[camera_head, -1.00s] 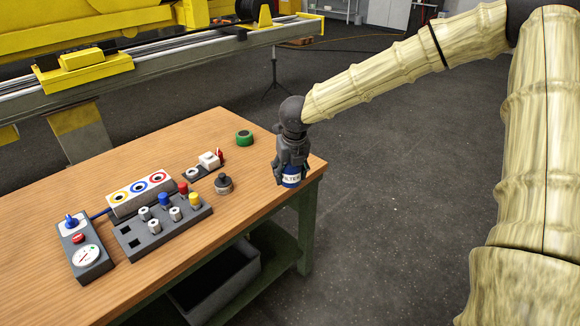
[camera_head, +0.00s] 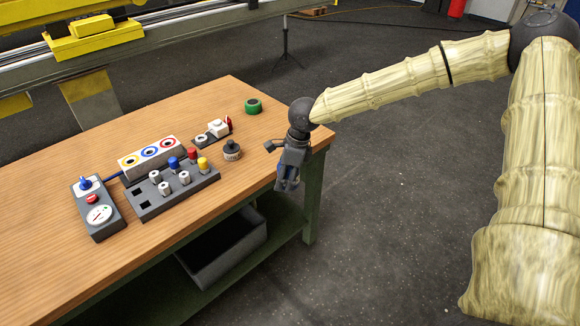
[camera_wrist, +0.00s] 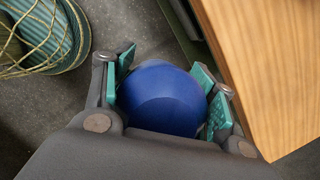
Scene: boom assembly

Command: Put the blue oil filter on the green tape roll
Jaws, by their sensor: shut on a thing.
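My gripper (camera_head: 288,180) hangs at the table's right front edge and points down. In the wrist view my gripper (camera_wrist: 165,100) is shut on the blue oil filter (camera_wrist: 160,97), with a teal pad on each side of it. In the head view the filter is mostly hidden by the fingers. In the wrist view floor shows behind the filter and the table edge is to its right. The green tape roll (camera_head: 253,106) lies flat near the table's far right edge, behind and left of my gripper, with nothing on it.
The wooden table (camera_head: 215,210) holds a grey block (camera_head: 170,195) with several plugs, a white block (camera_head: 152,158) with coloured rings, a control box (camera_head: 97,208), a dark round pot (camera_head: 232,150) and a small white switch (camera_head: 217,128). A grey bin (camera_head: 225,255) sits below. A coiled net-wrapped basket (camera_wrist: 45,35) stands on the floor.

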